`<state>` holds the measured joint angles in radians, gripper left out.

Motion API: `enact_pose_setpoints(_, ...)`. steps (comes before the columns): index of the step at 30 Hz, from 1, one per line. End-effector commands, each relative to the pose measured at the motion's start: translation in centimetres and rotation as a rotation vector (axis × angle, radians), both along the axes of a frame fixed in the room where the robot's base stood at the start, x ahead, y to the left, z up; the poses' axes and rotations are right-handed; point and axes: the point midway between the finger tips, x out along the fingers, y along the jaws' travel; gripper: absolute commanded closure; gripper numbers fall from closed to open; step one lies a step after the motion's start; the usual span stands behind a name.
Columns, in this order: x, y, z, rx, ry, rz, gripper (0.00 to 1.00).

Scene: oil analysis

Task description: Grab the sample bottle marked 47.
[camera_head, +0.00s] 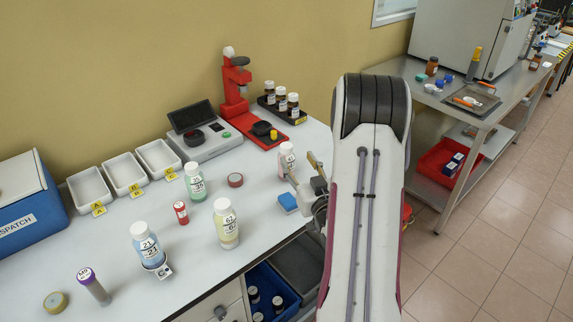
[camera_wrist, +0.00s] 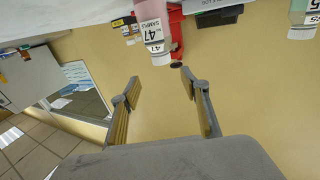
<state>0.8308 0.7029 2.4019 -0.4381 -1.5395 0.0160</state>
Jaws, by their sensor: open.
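The sample bottle marked 47 (camera_wrist: 154,34) has a white cap, a white label and a pinkish body. In the wrist view it is at the top, inverted, with its upper part cut off by the picture edge. In the head view the pinkish bottle (camera_head: 286,158) stands upright on the bench's right part. My gripper (camera_head: 304,172) is right beside it, partly hidden behind my arm. In the wrist view my gripper (camera_wrist: 160,82) is open and empty. The bottle lies beyond the fingertips, roughly in line with the gap, and looks apart from them.
Bottles marked 35 (camera_head: 195,184), 62 (camera_head: 227,226) and 21 (camera_head: 148,246) stand left of the gripper. A blue block (camera_head: 287,203) lies close by at the bench's front edge. The red stand (camera_head: 236,95) and a rack of brown bottles (camera_head: 270,105) are behind.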

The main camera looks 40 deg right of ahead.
Motion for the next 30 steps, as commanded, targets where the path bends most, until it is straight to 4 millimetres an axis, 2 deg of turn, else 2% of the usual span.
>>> enact_pose_setpoints(8, 0.2, -0.1, 0.0, -0.001, 0.001, 0.0, 0.54)
enact_pose_setpoints(19, 2.3, -0.9, -0.1, 0.0, 0.001, 0.001, 0.54)
enact_pose_setpoints(30, 2.5, -1.0, -0.1, 0.001, 0.002, 0.0, 0.54)
